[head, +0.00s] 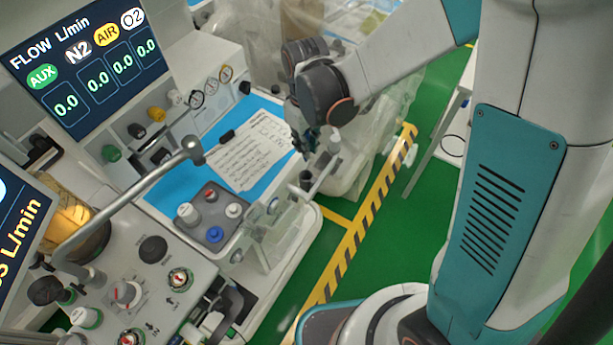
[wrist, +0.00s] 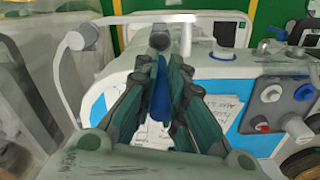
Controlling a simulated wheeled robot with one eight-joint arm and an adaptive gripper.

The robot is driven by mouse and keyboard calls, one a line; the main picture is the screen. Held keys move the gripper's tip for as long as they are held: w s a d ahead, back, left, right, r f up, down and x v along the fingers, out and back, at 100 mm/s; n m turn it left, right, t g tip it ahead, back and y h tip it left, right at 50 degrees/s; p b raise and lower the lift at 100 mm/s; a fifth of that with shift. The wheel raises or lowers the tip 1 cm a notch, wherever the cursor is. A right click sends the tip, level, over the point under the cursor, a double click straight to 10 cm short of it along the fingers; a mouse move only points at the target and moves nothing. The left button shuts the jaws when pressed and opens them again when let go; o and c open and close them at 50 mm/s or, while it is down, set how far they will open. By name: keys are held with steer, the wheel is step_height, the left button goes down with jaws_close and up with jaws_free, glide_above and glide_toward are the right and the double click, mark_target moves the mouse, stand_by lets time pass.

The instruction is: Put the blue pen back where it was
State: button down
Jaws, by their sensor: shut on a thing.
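In the wrist view the blue pen (wrist: 160,97) is between the two dark green fingers of my gripper (wrist: 163,72), which is shut on it. The pen points away from the wrist camera, its far end close to a dark round holder (wrist: 159,41) at the white rail. I cannot tell whether pen and holder touch. In the head view my gripper (head: 306,142) is over the right edge of the cart's blue worktop, above the small dark holder (head: 306,180). The pen cannot be made out there.
A handwritten sheet (head: 250,150) with a black clip lies on the blue worktop (head: 175,182). A grey block with knobs (head: 211,212) stands nearby. A curved metal rail (head: 130,205) crosses the left cart. Green floor with a striped line (head: 360,240) is clear to the right.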

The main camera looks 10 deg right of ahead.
step_height(320, 180, down, 11)
steer(key=b, duration=0.6)
steer(key=shift+f+b, duration=0.1)
steer(key=shift+b, duration=0.25)
steer(key=shift+f, duration=0.15)
steer(key=c, duration=1.7)
jaws_free()
steer(key=shift+o, duration=0.2)
step_height(320, 180, up, 12)
steer(key=p, duration=0.4)
steer(key=shift+r, duration=0.2)
